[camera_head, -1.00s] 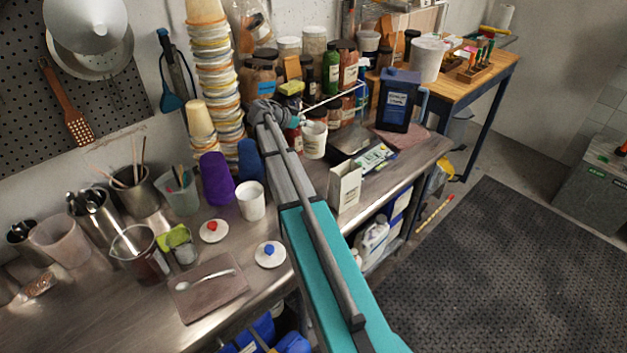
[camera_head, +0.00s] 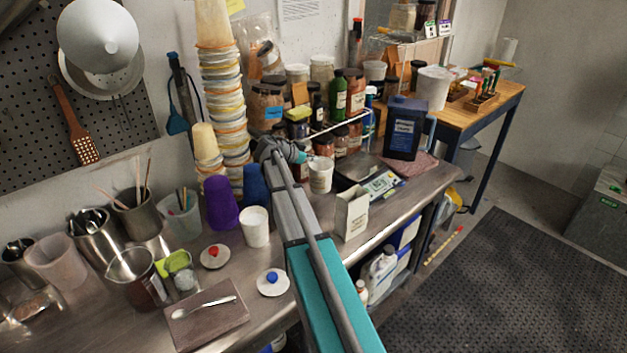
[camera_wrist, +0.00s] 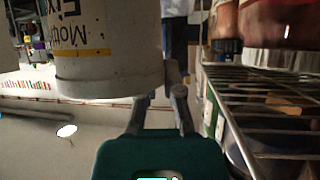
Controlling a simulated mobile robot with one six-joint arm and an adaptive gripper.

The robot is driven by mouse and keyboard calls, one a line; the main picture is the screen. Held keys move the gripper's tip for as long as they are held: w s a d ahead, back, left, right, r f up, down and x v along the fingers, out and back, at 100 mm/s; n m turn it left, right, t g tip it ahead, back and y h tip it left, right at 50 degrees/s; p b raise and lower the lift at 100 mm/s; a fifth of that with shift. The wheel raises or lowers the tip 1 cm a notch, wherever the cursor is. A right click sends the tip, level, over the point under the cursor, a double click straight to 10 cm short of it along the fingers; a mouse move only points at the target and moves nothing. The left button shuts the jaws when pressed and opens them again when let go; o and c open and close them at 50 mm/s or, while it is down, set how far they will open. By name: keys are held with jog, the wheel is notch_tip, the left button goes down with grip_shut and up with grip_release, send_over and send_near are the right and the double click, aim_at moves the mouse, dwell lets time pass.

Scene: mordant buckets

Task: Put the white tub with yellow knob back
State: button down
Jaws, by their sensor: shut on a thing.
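A white tub (camera_head: 321,174) is just right of my gripper (camera_head: 297,153) in the head view, in front of the wire shelf. The wrist view is upside down and shows the white tub (camera_wrist: 105,50) close up, with black lettering and a yellow band. My gripper (camera_wrist: 170,78) is shut at the tub's rim edge, and the exact contact is partly hidden by the tub. No yellow knob shows clearly on it. Two white lids lie on the bench, one with a red knob (camera_head: 214,256) and one with a blue knob (camera_head: 273,282).
The wire shelf (camera_wrist: 270,105) with jars is close beside the gripper. A cream carton (camera_head: 351,214), a white cup (camera_head: 255,228), a purple cup (camera_head: 220,203) and a dark blue canister (camera_head: 404,130) stand on the steel bench. Small bare patches lie between them.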

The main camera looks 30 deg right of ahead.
jog(key=shift+f+b, duration=0.8)
jog(key=shift+f, duration=0.35)
jog(key=shift+f+b, duration=1.85)
jog(key=shift+f, duration=0.05)
jog(key=c, duration=0.8)
grip_release()
jog(key=p+v, duration=0.5)
jog(key=v, duration=0.7)
jog(key=shift+p, duration=0.4)
